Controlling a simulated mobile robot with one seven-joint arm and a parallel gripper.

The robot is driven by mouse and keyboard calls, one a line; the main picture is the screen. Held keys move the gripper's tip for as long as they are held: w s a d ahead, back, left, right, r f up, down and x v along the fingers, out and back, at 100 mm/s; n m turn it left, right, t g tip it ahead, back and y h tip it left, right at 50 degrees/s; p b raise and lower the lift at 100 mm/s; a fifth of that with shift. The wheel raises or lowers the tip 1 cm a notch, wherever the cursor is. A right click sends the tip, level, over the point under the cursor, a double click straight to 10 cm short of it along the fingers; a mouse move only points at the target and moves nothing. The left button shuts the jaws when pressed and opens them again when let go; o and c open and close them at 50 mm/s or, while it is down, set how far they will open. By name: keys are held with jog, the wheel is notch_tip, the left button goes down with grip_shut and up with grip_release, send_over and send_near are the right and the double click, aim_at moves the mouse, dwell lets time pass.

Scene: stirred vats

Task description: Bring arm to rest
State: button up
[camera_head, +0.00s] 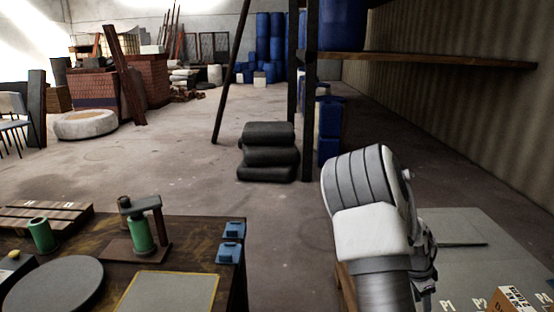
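My arm (372,230) rises at the lower right of the head view, with its white and grey links bent at a rounded joint. A small dark and metallic part (425,262) shows just behind its right side, and it may belong to my gripper. The fingers are hidden behind the arm, so I cannot tell whether the gripper is open or shut, or whether it holds anything.
A dark table (195,236) at lower left bears a grey disc (54,287), green cylinders and blue blocks. A grey surface (465,228) with labels and a box (513,299) lies right of my arm. Black sacks (268,152) stand ahead by a shelf post. Open floor lies beyond the table.

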jog(key=s+a+r+n+t+y, duration=0.2)
jog(key=a+r+n, duration=0.2)
jog(key=a+r, duration=0.45)
jog(key=s+a+r+n+t+y, duration=0.1)
jog(key=s+a+r+n+y, duration=0.2)
jog(key=a+r, duration=0.6)
jog(key=s+a+r+n+t+h, duration=0.1)
jog(key=s+a+r+n, duration=0.35)
jog(key=s, duration=0.25)
jog(key=s+a+r+n+t, duration=0.2)
jog(key=s+a+r+n, duration=0.1)
jog(key=s+a+n, duration=0.35)
notch_tip(320, 180, up, 17)
jog(key=s+p, duration=0.1)
jog(key=p, duration=1.6)
jog(key=shift+d, duration=0.25)
jog(key=shift+d, duration=0.15)
